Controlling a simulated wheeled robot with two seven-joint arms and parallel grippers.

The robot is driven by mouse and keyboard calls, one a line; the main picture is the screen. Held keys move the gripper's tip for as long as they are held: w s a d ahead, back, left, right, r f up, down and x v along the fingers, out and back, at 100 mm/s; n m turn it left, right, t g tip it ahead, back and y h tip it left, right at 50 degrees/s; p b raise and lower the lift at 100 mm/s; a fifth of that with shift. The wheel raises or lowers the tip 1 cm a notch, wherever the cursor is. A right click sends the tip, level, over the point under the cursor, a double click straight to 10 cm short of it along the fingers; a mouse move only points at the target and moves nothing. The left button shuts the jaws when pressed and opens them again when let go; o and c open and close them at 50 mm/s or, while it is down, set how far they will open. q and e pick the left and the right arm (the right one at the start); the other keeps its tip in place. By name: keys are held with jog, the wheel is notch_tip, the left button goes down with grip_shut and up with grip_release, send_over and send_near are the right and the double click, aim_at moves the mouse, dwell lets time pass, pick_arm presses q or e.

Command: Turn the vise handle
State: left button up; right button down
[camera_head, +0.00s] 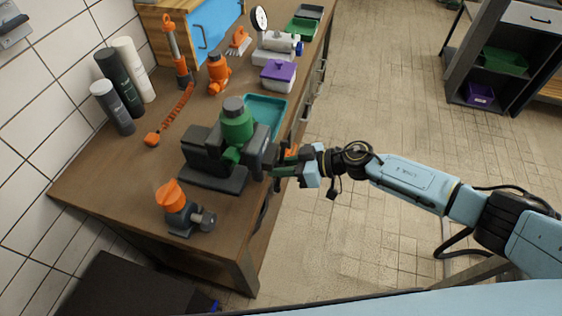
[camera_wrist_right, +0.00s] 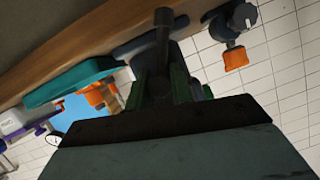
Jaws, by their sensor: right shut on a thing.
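The dark grey vise (camera_head: 200,152) stands near the bench's front edge in the head view, with a green part with a grey cap (camera_head: 236,122) at its middle. My right gripper (camera_head: 279,165) reaches in from the right at the vise's front end and is shut on the vise handle. The handle (camera_wrist_right: 162,50) shows in the right wrist view as a dark bar between the green fingers, standing out lengthwise in the picture. In the head view the fingers and vise hide most of the handle. My left gripper is not in view.
On the wooden bench (camera_head: 95,185) are a teal tray (camera_head: 268,103) behind the vise, an orange-capped grey fitting (camera_head: 178,210) near the front corner, and several bottles (camera_head: 118,105) by the wall. The tiled floor (camera_head: 370,100) right of the bench is open.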

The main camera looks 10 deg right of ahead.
jog(key=shift+m+g+p, duration=0.3)
jog(key=shift+m+p, duration=0.05)
jog(key=shift+m, duration=0.05)
jog(key=c, duration=1.2)
grip_release()
jog(key=shift+d, duration=0.1)
jog(key=v, duration=1.3)
jog(key=shift+d, duration=0.25)
jog(key=shift+f, duration=0.1)
